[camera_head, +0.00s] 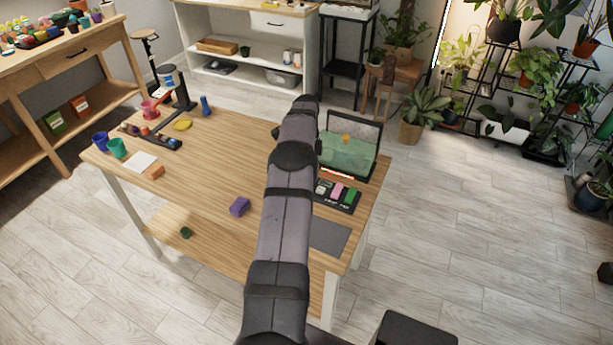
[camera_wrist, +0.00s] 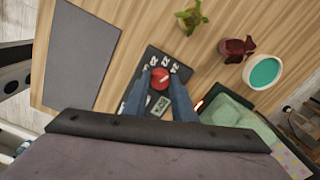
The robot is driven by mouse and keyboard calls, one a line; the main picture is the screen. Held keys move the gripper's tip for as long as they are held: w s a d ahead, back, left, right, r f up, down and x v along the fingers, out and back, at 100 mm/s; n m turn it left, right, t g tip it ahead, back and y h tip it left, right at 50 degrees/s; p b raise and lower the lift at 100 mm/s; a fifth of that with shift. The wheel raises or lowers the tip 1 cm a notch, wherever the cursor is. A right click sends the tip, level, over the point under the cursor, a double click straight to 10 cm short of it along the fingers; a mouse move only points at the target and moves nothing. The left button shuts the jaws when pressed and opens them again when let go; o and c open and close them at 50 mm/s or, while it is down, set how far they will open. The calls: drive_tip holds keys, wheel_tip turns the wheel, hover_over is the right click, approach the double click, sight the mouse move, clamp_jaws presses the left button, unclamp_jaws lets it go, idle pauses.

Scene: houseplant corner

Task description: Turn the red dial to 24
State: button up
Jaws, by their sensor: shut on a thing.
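The red dial (camera_wrist: 160,77) sits on a dark panel (camera_wrist: 152,62) in the wrist view, with white number labels around it. My gripper (camera_wrist: 158,86) has its two blue fingers on either side of the dial and is shut on it. A thin pale mark shows on the dial's top, but I cannot read for sure which number it points at. In the head view my own arm hides the dial and the fingers.
A grey mat (camera_wrist: 82,48) lies left of the panel in the wrist view. A green box (camera_wrist: 228,110), a teal-topped bowl (camera_wrist: 264,72), a dark red item (camera_wrist: 235,48) and a small green plant (camera_wrist: 190,18) stand nearby.

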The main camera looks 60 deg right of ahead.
drive_tip(key=shift+r+m, duration=0.1)
drive_tip(key=shift+m, duration=0.5)
drive_tip(key=o, duration=1)
drive_tip(key=shift+o, duration=0.2)
drive_tip(key=shift+r+b, duration=0.7)
drive_tip(key=shift+r, duration=2.95)
